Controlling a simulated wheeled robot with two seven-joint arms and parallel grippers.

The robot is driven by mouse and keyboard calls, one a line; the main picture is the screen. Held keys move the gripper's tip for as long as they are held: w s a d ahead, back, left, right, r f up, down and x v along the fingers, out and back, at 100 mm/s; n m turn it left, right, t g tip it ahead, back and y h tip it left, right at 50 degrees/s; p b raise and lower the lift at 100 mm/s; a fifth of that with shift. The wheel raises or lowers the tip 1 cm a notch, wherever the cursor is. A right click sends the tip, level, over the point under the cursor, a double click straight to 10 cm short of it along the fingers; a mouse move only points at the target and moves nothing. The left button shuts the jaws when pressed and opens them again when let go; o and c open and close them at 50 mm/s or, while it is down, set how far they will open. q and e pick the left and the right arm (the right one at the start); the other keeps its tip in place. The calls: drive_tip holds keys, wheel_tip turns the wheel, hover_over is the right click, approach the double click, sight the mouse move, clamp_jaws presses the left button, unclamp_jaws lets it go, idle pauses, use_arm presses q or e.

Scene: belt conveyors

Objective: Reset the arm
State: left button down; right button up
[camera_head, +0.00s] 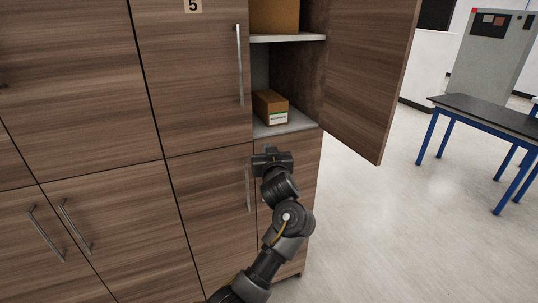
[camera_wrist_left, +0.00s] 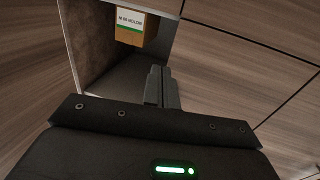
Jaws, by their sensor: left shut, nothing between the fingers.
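My left gripper (camera_head: 271,152) is in front of the cabinet, just below the open compartment's bottom edge. In the left wrist view its fingers (camera_wrist_left: 162,84) are together with nothing between them. A cardboard box (camera_head: 270,107) with a white and green label sits on the compartment's lower shelf (camera_head: 301,124), apart from the gripper. The box also shows upside down at the top of the left wrist view (camera_wrist_left: 131,27). My right gripper is in neither view.
The cabinet door (camera_head: 367,75) stands open to the right of the compartment. A larger box (camera_head: 275,15) is on the upper shelf (camera_head: 290,38). Closed doors with metal handles fill the left. A black-topped table (camera_head: 490,115) with blue legs stands at right, with clear floor before it.

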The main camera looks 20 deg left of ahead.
use_arm(q)
drive_tip(key=shift+s+d+r, duration=0.1)
drive_tip(key=shift+s+d, duration=0.2)
drive_tip(key=shift+d, duration=0.15)
